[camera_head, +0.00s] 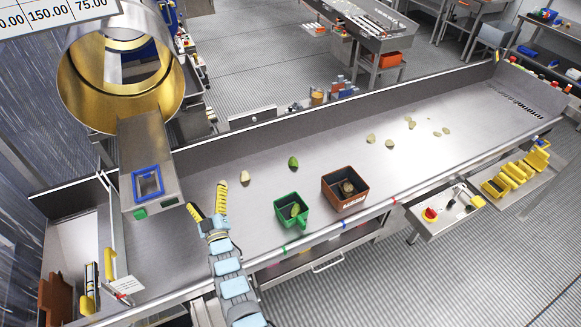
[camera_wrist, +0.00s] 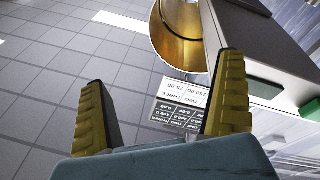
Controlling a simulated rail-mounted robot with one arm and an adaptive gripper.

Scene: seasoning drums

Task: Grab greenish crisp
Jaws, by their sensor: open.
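A bright green crisp (camera_head: 293,162) lies on the steel conveyor table, above the green box. Another greenish crisp (camera_head: 294,209) is inside the green box (camera_head: 283,220). My gripper (camera_head: 208,199) is open and empty over the left part of the table, left of the green box and apart from both green crisps. In the wrist view my two yellow fingers (camera_wrist: 166,95) are spread with nothing between them. No crisp shows in the wrist view.
A pale crisp (camera_head: 245,177) lies left of the green one. A brown box (camera_head: 345,201) holding brownish crisps stands right of the green box. Several pale crisps (camera_head: 390,143) lie farther right. A brass drum (camera_head: 120,85) with a steel chute (camera_head: 146,150) stands at the left.

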